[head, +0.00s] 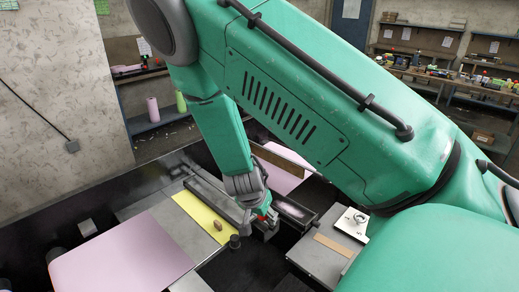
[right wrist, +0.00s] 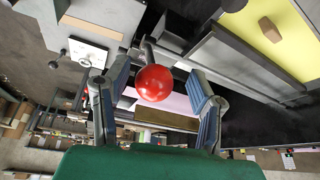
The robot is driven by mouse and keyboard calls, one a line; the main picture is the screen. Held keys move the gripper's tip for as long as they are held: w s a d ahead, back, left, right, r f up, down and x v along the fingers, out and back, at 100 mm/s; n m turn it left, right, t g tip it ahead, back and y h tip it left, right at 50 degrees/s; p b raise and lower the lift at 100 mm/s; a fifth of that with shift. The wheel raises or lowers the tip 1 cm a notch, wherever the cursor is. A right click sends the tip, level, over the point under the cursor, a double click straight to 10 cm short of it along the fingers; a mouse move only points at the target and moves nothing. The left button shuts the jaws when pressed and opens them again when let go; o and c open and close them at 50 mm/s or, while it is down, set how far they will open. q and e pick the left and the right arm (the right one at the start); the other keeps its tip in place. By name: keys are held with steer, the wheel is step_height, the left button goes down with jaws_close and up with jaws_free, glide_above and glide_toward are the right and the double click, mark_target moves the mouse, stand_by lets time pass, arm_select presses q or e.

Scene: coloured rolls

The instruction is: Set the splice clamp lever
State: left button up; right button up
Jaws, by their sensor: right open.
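A red ball knob (right wrist: 153,82), which looks like the end of the clamp lever, sits between the two fingers of my right gripper (right wrist: 158,74) in the right wrist view. The fingers are open, with visible gaps on both sides of the knob. In the head view my right gripper (head: 260,213) is low over the splice table, beside the long grey clamp bar (head: 212,194); a bit of red shows at its fingers. The bar also shows in the wrist view (right wrist: 250,62). My left gripper is not in view.
A yellow sheet (head: 196,212) with a brown lump (head: 218,226) lies left of the bar. Pink web (head: 125,255) covers the table's left. A white control plate (head: 352,223) sits to the right. Shelves (head: 440,75) stand behind.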

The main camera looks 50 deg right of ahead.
steer(key=v, duration=0.7)
steer(key=shift+w, duration=0.2)
